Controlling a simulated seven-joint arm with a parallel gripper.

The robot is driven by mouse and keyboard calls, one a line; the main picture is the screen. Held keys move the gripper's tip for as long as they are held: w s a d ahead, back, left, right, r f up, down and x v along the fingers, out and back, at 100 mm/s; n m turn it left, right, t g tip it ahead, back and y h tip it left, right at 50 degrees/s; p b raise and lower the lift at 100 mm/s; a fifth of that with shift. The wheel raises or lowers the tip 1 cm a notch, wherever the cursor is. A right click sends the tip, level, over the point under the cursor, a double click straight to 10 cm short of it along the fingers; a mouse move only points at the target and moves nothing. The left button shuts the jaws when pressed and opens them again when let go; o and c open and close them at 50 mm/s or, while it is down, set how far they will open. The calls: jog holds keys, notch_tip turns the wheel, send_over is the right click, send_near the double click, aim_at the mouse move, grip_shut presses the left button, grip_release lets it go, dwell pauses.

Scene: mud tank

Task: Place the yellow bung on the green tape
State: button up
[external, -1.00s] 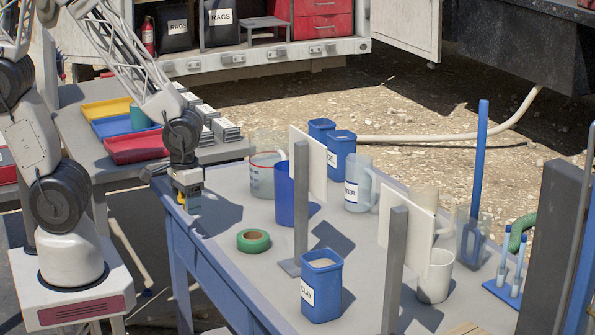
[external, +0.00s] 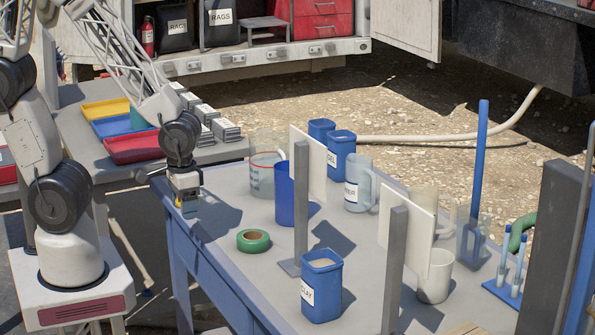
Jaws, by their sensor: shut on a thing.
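My gripper (external: 186,201) is over the left edge of the blue table (external: 225,215), pointing down. It is shut on the yellow bung (external: 179,203), of which only a small yellow part shows between the fingers. I cannot tell whether the bung touches the table top. The green tape (external: 253,241) is a roll lying flat on the table, to the right of and nearer than my gripper, apart from it.
A blue cup (external: 284,192) and a clear beaker (external: 262,177) stand right of my gripper. A blue clay container (external: 321,287) stands at the front. The table between gripper and tape is clear.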

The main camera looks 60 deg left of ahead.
send_over(250, 236)
jog(key=shift+f, duration=0.75)
dwell(0.3)
jog(key=shift+f, duration=1.75)
jog(key=shift+f, duration=0.15)
jog(key=o, duration=0.9)
notch_tip(250, 236, up, 13)
jog(key=shift+f, duration=0.1)
